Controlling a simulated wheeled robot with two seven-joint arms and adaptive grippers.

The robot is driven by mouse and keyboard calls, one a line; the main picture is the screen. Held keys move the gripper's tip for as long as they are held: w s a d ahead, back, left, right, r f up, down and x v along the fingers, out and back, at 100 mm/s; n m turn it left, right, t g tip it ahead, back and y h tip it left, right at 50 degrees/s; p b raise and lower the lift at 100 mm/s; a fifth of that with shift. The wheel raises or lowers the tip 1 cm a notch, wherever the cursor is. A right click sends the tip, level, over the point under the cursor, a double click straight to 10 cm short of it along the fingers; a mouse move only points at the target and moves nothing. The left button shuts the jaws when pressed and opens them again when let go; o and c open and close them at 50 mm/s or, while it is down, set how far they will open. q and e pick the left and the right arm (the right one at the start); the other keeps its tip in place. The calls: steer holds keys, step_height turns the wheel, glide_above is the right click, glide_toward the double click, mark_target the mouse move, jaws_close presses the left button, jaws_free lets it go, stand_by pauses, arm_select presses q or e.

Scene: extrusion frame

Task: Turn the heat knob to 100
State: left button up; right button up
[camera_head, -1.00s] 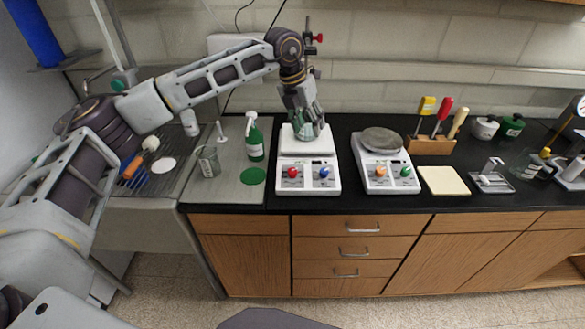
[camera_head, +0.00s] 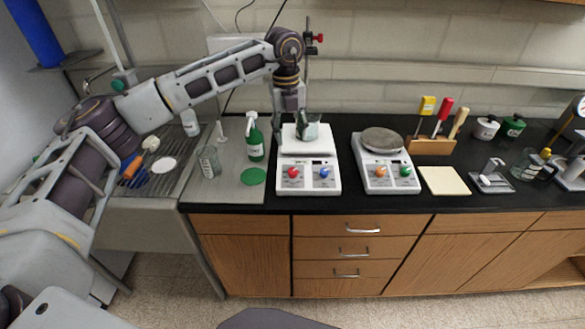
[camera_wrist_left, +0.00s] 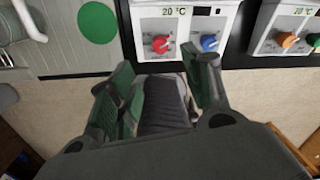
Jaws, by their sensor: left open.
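A white hot plate (camera_head: 309,176) stands on the black counter with a red knob (camera_head: 292,172) at its front left and a blue knob (camera_head: 324,172) at its front right. In the left wrist view the red knob (camera_wrist_left: 161,44) has a printed dial around it and "20 °C" above it. The blue knob (camera_wrist_left: 209,43) is to its right. A glass beaker (camera_head: 307,127) sits on the plate. My left gripper (camera_head: 286,128) is open and empty, behind the red knob and left of the beaker. Its fingers (camera_wrist_left: 160,70) show in the wrist view. My right gripper is not seen.
A second hot plate (camera_head: 386,176) with orange and green knobs stands to the right. A green bottle (camera_head: 255,143), a glass (camera_head: 209,162) and a green disc (camera_head: 253,176) are to the left. A clamp stand (camera_head: 308,60) rises behind the beaker.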

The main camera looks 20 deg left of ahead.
mark_target(293, 170)
arm_select(q)
steer(key=shift+f, duration=0.15)
steer(key=shift+w+d+f+p, duration=0.1)
steer(key=shift+f+p, duration=0.3)
steer(key=shift+f, duration=1.85)
steer(key=shift+w+d+f+p, duration=0.15)
steer(key=shift+f+p, duration=0.25)
steer(key=shift+f, duration=1.85)
steer(key=shift+s+d+f+p, duration=0.1)
steer(key=shift+f+p, duration=0.3)
steer(key=shift+f, duration=1.85)
steer(key=c, duration=1)
steer(key=shift+c, duration=0.2)
